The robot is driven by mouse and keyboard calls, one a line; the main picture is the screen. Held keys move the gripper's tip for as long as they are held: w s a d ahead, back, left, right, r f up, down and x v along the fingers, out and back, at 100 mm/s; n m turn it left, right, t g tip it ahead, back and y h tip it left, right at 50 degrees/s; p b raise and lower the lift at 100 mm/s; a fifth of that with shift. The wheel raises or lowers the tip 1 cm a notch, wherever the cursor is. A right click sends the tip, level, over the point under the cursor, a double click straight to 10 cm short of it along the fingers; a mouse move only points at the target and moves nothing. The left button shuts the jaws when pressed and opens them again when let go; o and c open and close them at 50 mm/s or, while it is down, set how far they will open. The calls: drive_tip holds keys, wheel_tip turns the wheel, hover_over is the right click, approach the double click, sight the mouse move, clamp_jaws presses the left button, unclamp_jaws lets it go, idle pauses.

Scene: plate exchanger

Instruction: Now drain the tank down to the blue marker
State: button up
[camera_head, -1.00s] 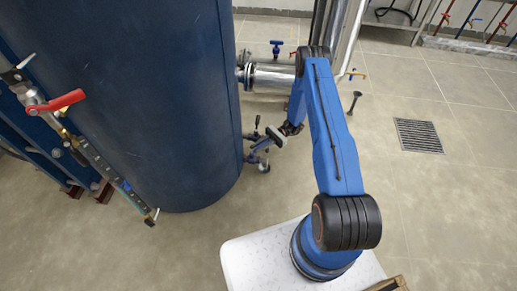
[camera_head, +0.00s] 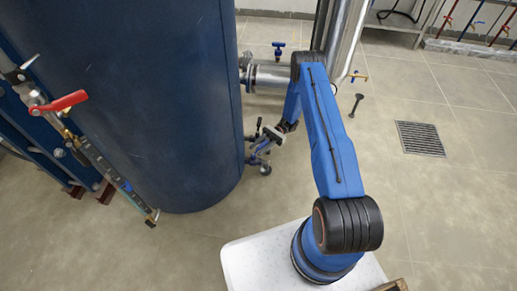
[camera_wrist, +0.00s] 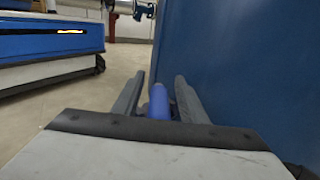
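The large dark blue tank (camera_head: 150,110) fills the left of the head view. Its level gauge (camera_head: 100,160) runs down its left side, with a small blue marker (camera_head: 126,186) near the lower end. A drain valve (camera_head: 264,167) sits low at the tank's right side. My gripper (camera_head: 262,146) is beside it, and the close parts overlap there. In the wrist view, my gripper (camera_wrist: 159,88) has its two fingers apart, on either side of a blue rounded handle (camera_wrist: 160,101). Gaps show on both sides of the handle. The liquid level is too small to read.
A red lever (camera_head: 62,101) sticks out near the top of the gauge. A steel pipe (camera_head: 272,75) with a blue-handled valve (camera_head: 278,48) stands behind my arm. A floor drain (camera_head: 419,138) lies at the right. The tiled floor around it is mostly clear.

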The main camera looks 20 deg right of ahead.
drive_tip(key=v, duration=1.7)
drive_tip(key=shift+d, duration=0.2)
drive_tip(key=shift+f, duration=0.1)
